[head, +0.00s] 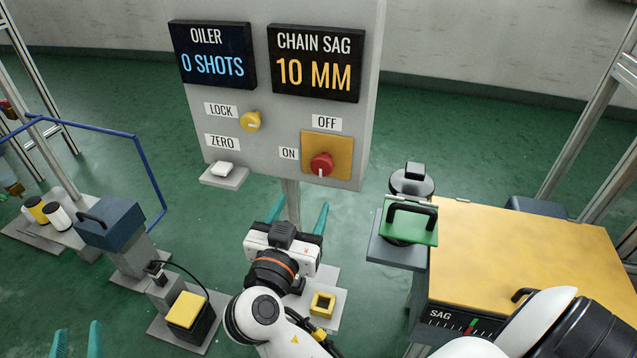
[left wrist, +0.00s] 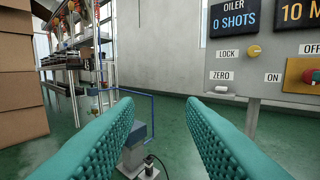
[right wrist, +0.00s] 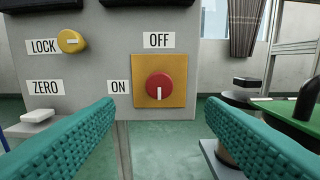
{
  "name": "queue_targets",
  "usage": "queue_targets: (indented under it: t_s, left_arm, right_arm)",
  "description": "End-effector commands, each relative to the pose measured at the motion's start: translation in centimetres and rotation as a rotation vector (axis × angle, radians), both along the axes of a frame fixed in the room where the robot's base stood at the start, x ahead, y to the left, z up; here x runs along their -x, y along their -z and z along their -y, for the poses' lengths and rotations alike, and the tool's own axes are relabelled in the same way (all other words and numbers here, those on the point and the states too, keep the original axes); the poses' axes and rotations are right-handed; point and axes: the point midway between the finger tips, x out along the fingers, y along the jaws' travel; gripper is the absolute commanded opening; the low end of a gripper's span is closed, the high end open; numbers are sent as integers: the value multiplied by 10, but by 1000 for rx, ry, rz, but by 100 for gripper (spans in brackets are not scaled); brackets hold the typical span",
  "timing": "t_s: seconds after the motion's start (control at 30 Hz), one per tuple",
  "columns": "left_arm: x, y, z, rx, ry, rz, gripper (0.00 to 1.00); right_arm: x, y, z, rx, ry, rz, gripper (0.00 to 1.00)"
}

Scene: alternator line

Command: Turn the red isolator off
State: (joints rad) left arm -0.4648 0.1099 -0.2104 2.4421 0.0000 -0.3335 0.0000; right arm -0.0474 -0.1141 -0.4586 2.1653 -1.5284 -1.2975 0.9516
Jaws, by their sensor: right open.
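The red isolator (head: 321,164) is a round red knob on a yellow plate (head: 343,146) at the lower right of the grey panel. OFF is labelled above it and ON to its left. In the right wrist view the knob (right wrist: 160,86) is near the middle, with an upright white mark on its lower half. My right gripper (head: 299,207) is open and empty, below and in front of the panel, its fingers (right wrist: 160,104) pointing toward the knob but apart from it. My left gripper (head: 77,340) is open and empty at the lower left, its fingers well apart in the left wrist view (left wrist: 160,103).
A yellow LOCK knob (head: 250,121) and a white ZERO button (head: 223,169) sit left of the isolator. Displays read 0 SHOTS and 10 MM. A blue block (head: 110,222) stands left.

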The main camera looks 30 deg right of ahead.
Motion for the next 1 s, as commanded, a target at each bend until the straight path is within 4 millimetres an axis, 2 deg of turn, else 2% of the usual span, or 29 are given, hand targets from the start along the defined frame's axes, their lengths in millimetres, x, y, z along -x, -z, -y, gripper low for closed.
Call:
queue_targets:
  t_s: [0.4,0.6,1.0]
  left_arm:
    - [0,-12,2,19,4,74,36]
    - [1,-18,3,30,6,115,36]
    - [1,-21,3,35,7,135,36]
  right_arm:
    - [-50,-1,58,8,0,-1,64]
    - [-68,-1,79,5,-2,-3,64]
    - [-75,0,87,2,-3,-4,64]
